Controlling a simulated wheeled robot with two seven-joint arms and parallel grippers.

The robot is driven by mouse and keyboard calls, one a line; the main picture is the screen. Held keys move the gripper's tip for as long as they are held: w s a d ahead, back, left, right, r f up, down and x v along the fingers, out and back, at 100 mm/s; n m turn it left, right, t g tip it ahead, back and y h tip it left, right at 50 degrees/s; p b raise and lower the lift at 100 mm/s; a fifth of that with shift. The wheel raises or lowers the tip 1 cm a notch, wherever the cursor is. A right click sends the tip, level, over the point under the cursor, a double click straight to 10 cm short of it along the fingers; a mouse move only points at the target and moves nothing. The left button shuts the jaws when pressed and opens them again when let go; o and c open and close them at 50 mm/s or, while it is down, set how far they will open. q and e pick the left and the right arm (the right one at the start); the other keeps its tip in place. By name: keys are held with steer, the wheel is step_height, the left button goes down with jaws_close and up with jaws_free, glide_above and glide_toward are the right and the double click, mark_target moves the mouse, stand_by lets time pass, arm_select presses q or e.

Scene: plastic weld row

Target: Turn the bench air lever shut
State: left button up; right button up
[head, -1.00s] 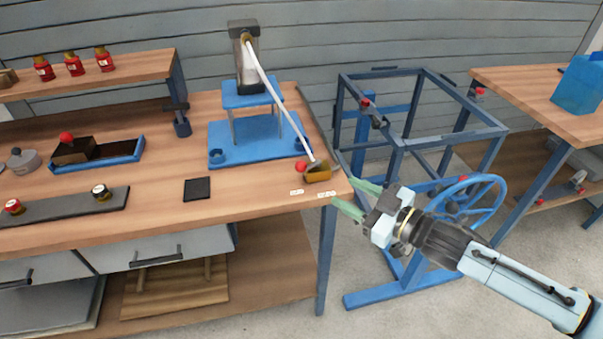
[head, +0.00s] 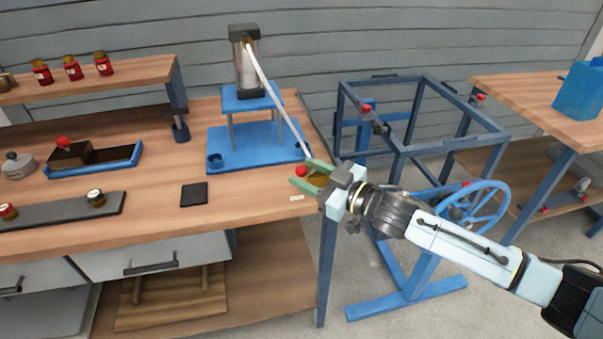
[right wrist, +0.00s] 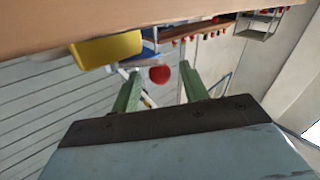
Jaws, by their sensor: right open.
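The bench air lever shows at the right front corner of the wooden bench, with a brass-yellow valve body (head: 317,180) and a red ball knob (head: 301,171). My right gripper (head: 308,175) is open, with its green fingers on either side of the knob in the head view. In the right wrist view the red knob (right wrist: 159,74) appears between the spread fingers, and the yellow body (right wrist: 105,50) is left of them. I cannot tell whether a finger touches the knob. The gripper partly hides the valve body in the head view. My left gripper is not in view.
A white hose runs from the valve up to a cylinder (head: 245,70) on a blue stand (head: 222,138). A black pad (head: 194,194) lies on the bench. A blue frame with a handwheel (head: 475,207) stands to the right, behind my right arm.

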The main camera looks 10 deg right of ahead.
steer(key=shift+x, duration=1)
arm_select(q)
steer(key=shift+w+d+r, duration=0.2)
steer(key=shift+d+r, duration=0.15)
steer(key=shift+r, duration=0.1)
arm_select(e)
steer(key=c, duration=0.9)
steer(key=shift+a, duration=0.1)
